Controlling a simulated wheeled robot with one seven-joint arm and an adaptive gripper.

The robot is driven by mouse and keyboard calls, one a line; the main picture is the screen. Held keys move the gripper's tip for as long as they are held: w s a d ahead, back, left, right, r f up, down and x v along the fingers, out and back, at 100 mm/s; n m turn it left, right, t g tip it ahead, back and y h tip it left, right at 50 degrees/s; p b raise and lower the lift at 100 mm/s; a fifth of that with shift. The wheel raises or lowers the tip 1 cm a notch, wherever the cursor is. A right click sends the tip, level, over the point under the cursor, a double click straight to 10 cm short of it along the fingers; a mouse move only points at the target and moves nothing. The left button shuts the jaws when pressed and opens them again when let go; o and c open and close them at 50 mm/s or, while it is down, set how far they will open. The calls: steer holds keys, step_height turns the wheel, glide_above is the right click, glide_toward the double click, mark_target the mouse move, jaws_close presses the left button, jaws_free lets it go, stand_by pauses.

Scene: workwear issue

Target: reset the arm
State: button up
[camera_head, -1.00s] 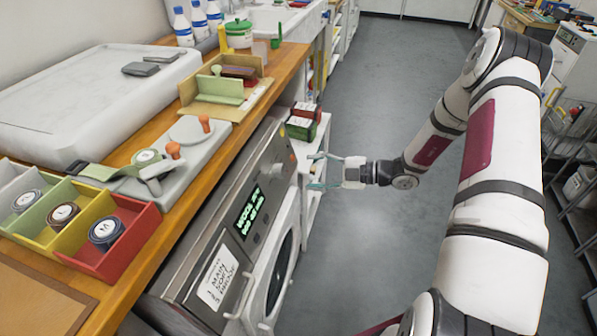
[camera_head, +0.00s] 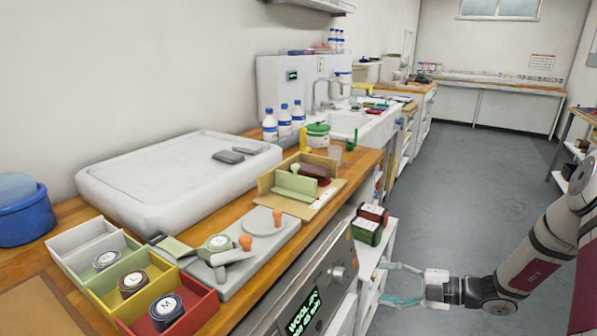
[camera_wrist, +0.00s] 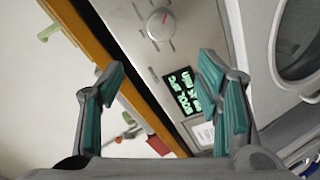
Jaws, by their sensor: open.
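My gripper (camera_head: 402,284) is at the lower right of the head view, at the end of my white arm. Its teal-padded fingers are spread apart with nothing between them. It is in front of the wooden counter, beside the white shelf unit, and points left. In the wrist view my gripper (camera_wrist: 160,100) is open too, facing the washing machine's control panel (camera_wrist: 150,55) with its knob and green-lit display (camera_wrist: 184,95). The fingers appear clear of the machine.
The wooden counter (camera_head: 70,215) holds a colored divided box (camera_head: 200,318), a grey press-like tool (camera_head: 262,250) and a white padded board (camera_head: 150,175). Red and green boxes (camera_head: 368,228) sit on the white shelf by my gripper. The grey floor (camera_head: 460,180) beyond is clear.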

steer(key=s+a+r+n+g+h+p, duration=0.2)
steer(key=s+a+r+n+g, duration=0.4)
steer(key=r+n, duration=0.5)
steer(key=s+a+r+n+g+h+p, duration=0.25)
steer(key=s+a+r+n, duration=0.25)
steer(key=s+r+n, duration=0.45)
steer(key=s+d+r+n+t+h+p, duration=0.1)
steer(key=s+r+n+h, duration=0.3)
steer(key=n, duration=0.9)
steer(key=s+d+r+n+t+h+p, duration=0.2)
steer(key=s+r+n+t+h+p, duration=0.1)
steer(key=s+r+n, duration=0.7)
steer(key=s+n+t+h, duration=0.1)
steer(key=s+n, duration=0.3)
steer(key=shift+s+r, duration=0.3)
steer(key=shift+s, duration=0.1)
steer(key=shift+a, duration=0.1)
